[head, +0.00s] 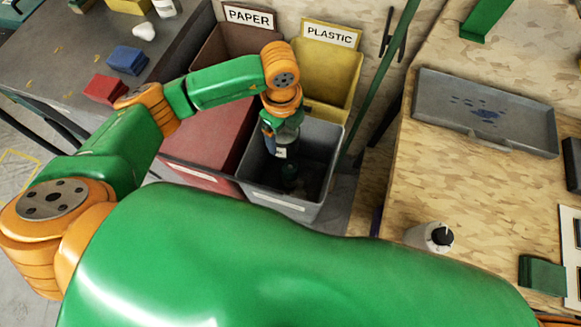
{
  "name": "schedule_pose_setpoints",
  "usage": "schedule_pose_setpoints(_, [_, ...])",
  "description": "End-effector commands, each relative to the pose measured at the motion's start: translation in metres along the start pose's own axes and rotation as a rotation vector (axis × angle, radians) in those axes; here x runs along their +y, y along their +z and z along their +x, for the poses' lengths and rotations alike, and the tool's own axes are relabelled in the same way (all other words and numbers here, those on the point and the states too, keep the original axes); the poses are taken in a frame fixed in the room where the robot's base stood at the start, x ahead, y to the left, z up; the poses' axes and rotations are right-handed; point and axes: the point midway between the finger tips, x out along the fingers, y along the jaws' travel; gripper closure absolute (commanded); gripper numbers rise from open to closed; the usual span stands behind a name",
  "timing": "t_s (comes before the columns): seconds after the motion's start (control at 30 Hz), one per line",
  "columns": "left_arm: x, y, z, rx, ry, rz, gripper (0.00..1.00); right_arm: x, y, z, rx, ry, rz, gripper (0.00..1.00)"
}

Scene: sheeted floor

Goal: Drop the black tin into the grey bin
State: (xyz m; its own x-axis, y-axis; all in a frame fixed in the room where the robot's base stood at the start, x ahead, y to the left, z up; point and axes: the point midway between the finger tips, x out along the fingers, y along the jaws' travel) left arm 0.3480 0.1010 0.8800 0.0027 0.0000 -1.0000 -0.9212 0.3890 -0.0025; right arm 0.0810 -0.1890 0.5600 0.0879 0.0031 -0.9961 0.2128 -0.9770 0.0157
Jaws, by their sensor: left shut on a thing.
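The grey bin (327,145) stands on the floor in the middle of the head view, its mouth open upward. My left gripper (289,164) points down into the mouth of this bin, toward its left side. It is shut on the black tin (289,178), which shows only as a dark shape against the bin's shaded inside. The tin's outline and its height above the bin floor are hard to tell. My right gripper is not in view.
A yellow PLASTIC bin (345,75) and a brown PAPER bin (212,48) stand behind, a red bin (190,165) to the left. Red (105,89) and blue (128,60) blocks lie on the left table. The right table holds a grey tray (430,95) and a white bottle (424,237).

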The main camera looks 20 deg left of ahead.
Motion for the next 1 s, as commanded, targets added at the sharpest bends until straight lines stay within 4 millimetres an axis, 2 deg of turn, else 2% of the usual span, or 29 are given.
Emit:
schedule_pose_setpoints(0.03, [0.000, 0.000, 0.012, 0.000, 0.000, 0.000, 0.74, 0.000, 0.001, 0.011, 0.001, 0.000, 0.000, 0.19])
schedule_pose_setpoints(0.07, [0.000, 0.000, 0.013, 0.000, 0.000, 0.000, 0.74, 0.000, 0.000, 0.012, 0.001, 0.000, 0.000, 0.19])
schedule_pose_setpoints(0.3, [0.000, 0.000, 0.011, -0.001, 0.000, 0.000, 0.74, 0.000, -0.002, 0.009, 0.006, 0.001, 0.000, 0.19])
schedule_pose_setpoints(0.33, [0.000, 0.000, 0.011, -0.001, 0.000, 0.000, 0.09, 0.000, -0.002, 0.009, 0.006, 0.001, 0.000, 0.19])
schedule_pose_setpoints(0.37, [0.000, 0.000, 0.011, -0.001, 0.000, 0.000, 0.01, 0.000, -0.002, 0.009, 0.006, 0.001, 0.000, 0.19])
schedule_pose_setpoints(0.57, [0.000, 0.000, 0.011, -0.001, 0.000, 0.000, 0.00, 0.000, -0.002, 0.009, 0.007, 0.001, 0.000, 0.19])
schedule_pose_setpoints(0.67, [-0.001, 0.000, 0.004, -0.001, -0.002, -0.001, 0.00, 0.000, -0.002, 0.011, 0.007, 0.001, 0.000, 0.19])
schedule_pose_setpoints(0.9, [0.000, 0.000, -0.045, -0.003, -0.006, 0.001, 0.00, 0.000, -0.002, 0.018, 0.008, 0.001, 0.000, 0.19])
schedule_pose_setpoints(1.0, [0.000, 0.000, -0.057, -0.002, -0.004, 0.000, 0.00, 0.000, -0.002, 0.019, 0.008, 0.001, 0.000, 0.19])
